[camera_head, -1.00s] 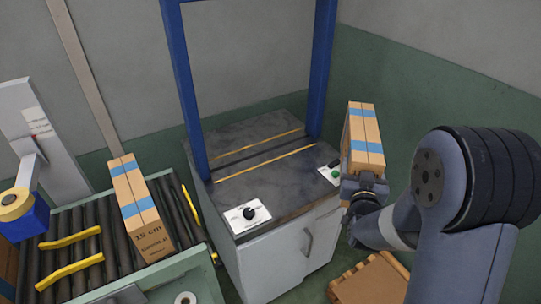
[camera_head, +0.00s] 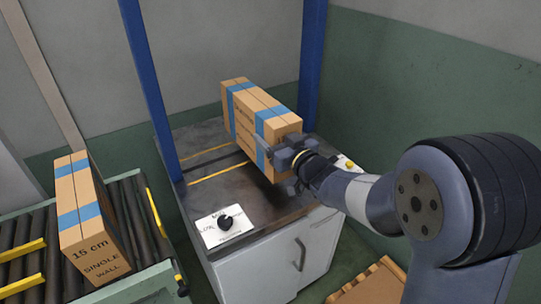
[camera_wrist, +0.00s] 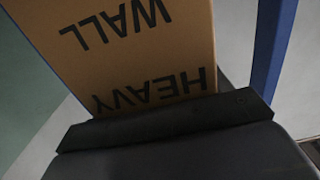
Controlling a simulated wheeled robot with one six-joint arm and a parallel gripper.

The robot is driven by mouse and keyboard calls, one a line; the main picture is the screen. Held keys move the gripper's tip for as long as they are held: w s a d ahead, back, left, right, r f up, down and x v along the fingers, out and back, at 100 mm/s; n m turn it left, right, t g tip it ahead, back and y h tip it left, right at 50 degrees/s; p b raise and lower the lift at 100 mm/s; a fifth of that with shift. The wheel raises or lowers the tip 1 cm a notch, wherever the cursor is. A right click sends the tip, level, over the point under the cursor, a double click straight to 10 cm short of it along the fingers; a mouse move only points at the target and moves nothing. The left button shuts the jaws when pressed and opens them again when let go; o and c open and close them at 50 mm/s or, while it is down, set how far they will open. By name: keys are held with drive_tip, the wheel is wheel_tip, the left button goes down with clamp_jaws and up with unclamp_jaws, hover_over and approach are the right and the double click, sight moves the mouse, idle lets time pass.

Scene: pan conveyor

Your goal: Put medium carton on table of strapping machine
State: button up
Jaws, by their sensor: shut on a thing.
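A brown carton with blue tape bands (camera_head: 262,115) is held by my gripper (camera_head: 287,158), which is shut on its near right end. The carton hangs above the dark table of the strapping machine (camera_head: 215,185), under the blue frame, and a shadow shows on the tabletop. In the wrist view the carton (camera_wrist: 140,50) shows the upside-down words "HEAVY" and "WALL" beside a dark finger (camera_wrist: 165,120). A second carton (camera_head: 80,215), marked "15 cm SINGLE WALL", stands on the roller conveyor at the left. I cannot tell which carton is the medium one.
The blue posts (camera_head: 150,85) of the strapping machine rise at both sides of its table. The roller conveyor (camera_head: 130,215) is at the left, and a wooden pallet (camera_head: 372,286) lies at the lower right.

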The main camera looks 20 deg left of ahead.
drive_tip(key=shift+f+b, duration=0.45)
drive_tip(key=shift+f, duration=2.05)
drive_tip(key=shift+f, duration=0.15)
drive_tip(key=o, duration=1.4)
drive_tip(key=shift+f, duration=0.1)
drive_tip(key=shift+r, duration=0.2)
drive_tip(key=v, duration=1.2)
drive_tip(key=shift+f, duration=0.1)
